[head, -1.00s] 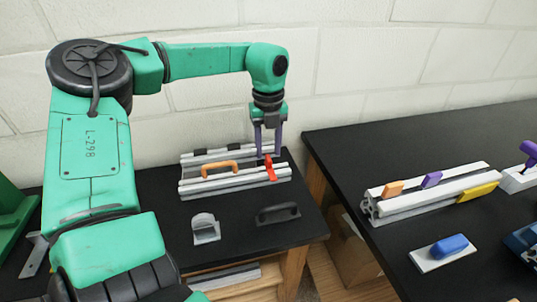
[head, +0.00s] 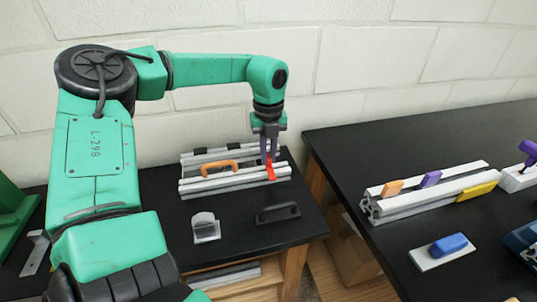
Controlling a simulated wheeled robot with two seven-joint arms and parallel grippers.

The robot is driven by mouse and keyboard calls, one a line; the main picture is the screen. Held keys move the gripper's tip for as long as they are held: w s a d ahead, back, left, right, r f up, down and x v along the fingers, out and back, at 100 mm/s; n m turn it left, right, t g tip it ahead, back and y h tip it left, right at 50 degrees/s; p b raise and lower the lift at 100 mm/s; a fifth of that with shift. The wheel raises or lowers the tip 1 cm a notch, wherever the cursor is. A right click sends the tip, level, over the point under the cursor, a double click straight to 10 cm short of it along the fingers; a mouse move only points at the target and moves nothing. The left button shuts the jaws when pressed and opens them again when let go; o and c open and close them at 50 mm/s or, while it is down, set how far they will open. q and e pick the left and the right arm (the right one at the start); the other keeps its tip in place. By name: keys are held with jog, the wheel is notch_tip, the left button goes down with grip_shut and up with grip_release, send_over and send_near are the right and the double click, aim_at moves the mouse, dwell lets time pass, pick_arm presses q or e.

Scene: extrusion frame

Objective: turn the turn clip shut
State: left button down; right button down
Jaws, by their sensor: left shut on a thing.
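The red turn clip (head: 270,172) sits at the right part of the light grey extrusion frame (head: 215,187) on the left black table. It slants across the front rail, its lower end over the rail's front face. My left gripper (head: 269,160) points straight down at the clip, its purple-grey fingers close together and shut on the clip's upper end. The fingers partly hide that end. My right gripper is not in view.
An orange handle (head: 219,166) stands on the frame left of the clip. A clear-and-grey bracket (head: 205,228) and a black handle (head: 278,213) lie in front. A second table (head: 400,155) at the right bears another extrusion piece (head: 430,200) and a blue-topped block (head: 447,246).

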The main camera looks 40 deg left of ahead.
pick_arm(q)
jog(key=m+b, duration=0.1)
jog(key=m, duration=0.2)
jog(key=m+b, duration=0.1)
jog(key=m, duration=0.3)
jog(key=shift+m, duration=0.3)
jog(key=m, duration=0.4)
jog(key=shift+r+m, duration=0.1)
jog(key=shift+m, duration=0.2)
jog(key=m, duration=0.5)
jog(key=shift+m, duration=0.3)
jog(key=c, duration=0.9)
grip_release()
